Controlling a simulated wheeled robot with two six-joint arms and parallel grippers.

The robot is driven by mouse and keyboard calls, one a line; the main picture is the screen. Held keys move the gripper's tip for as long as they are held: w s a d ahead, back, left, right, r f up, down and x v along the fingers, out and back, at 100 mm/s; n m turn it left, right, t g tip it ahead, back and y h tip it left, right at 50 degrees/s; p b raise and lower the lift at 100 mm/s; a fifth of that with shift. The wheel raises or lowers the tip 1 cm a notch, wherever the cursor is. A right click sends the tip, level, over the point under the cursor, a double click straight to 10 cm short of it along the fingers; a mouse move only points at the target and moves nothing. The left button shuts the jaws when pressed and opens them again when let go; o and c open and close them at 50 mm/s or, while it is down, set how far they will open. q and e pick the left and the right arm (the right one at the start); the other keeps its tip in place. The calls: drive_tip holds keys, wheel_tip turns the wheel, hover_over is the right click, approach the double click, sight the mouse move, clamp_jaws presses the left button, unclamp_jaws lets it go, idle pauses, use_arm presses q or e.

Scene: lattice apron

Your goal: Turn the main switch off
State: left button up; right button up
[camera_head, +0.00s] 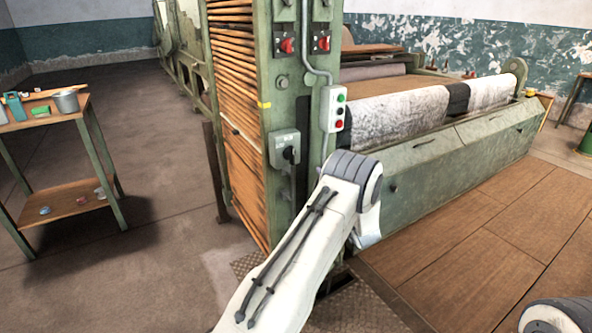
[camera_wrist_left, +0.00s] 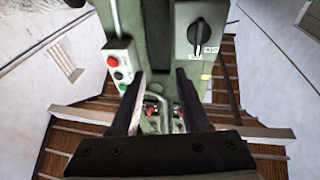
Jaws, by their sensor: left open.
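The main switch looks to be the grey box (camera_head: 284,140) with a black rotary knob (camera_head: 290,155) on the green machine post. In the left wrist view the scene is upside down, and the knob (camera_wrist_left: 199,36) shows at upper right on its grey plate. The knob's handle runs roughly up and down in that view; its marking is too small to read. My left gripper (camera_wrist_left: 160,75) is open and empty, its fingertips in front of the post and apart from the knob. In the head view it is hidden behind my arm. My right gripper is out of view.
A button box (camera_head: 334,109) with green, white and red buttons is beside the switch, and shows in the wrist view (camera_wrist_left: 119,67). Red switches (camera_head: 286,46) (camera_head: 322,43) sit higher on the post. A table (camera_head: 60,190) stands left. Open floor (camera_head: 165,150) lies between.

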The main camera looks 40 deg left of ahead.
sight(294, 153)
use_arm(q)
drive_tip(key=s+a+f+n+g+y, duration=0.2)
drive_tip(key=s+a+g+y, duration=0.1)
drive_tip(key=s+a+y, duration=0.1)
drive_tip(key=x, duration=1)
drive_tip(key=shift+w+a+f, duration=0.1)
drive_tip(key=shift+w+f, duration=0.1)
drive_tip(key=shift+h, duration=0.3)
drive_tip(key=shift+c, duration=0.3)
clamp_jaws()
